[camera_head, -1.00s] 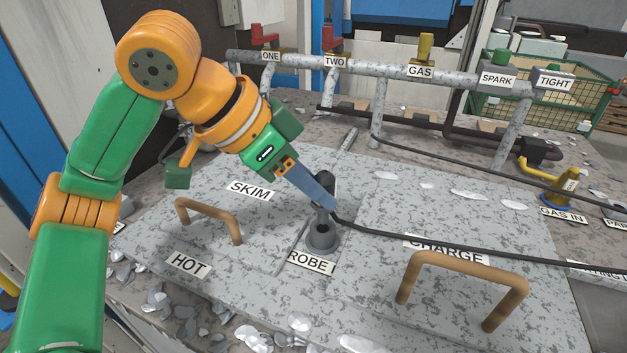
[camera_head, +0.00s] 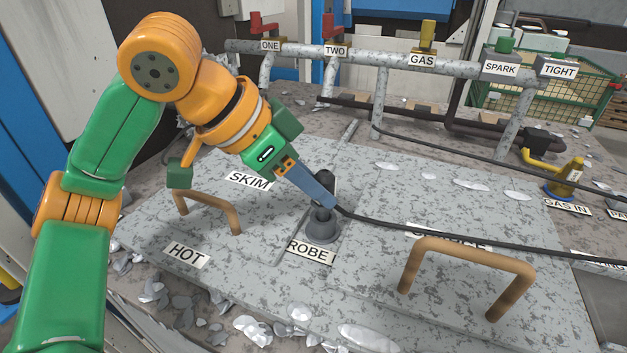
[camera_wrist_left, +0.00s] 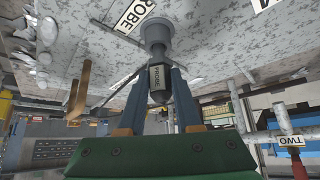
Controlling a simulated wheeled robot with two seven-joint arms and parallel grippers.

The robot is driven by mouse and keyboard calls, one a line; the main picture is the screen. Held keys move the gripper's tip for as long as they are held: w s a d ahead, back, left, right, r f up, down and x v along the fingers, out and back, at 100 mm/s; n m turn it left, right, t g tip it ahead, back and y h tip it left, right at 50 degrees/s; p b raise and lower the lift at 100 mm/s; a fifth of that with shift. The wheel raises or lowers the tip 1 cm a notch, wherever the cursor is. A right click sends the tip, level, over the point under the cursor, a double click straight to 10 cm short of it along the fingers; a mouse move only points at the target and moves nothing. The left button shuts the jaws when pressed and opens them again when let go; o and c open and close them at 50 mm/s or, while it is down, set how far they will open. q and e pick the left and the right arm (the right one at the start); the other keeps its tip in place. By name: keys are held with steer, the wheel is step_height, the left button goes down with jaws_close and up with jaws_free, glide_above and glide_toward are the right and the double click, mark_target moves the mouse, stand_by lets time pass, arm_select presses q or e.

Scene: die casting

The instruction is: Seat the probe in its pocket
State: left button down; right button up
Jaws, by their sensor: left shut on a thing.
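The probe (camera_head: 324,187) is a dark grey upright body with a black cable running from it to the right. My left gripper (camera_head: 328,202) is shut on it. In the left wrist view the probe (camera_wrist_left: 158,78) sits between the two blue fingers (camera_wrist_left: 158,90), and its narrower end points into the pocket. The pocket (camera_head: 322,232) is a round grey socket on the plate, beside a label reading "ROBE". It also shows in the left wrist view (camera_wrist_left: 157,32). The probe's lower end covers the opening; how deep it sits is hidden. My right gripper is out of view.
Brown handles stand at left (camera_head: 208,207) and right (camera_head: 468,262) of the pocket. The black cable (camera_head: 450,238) crosses the plate to the right. A pipe rack (camera_head: 385,68) with labelled valves stands behind. Metal flakes lie around the plate.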

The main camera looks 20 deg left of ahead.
arm_select(q)
steer(key=shift+f+b, duration=0.65)
steer(key=shift+f, duration=0.5)
steer(key=c, duration=0.5)
jaws_free()
steer(key=shift+r, duration=0.1)
steer(key=v, duration=0.7)
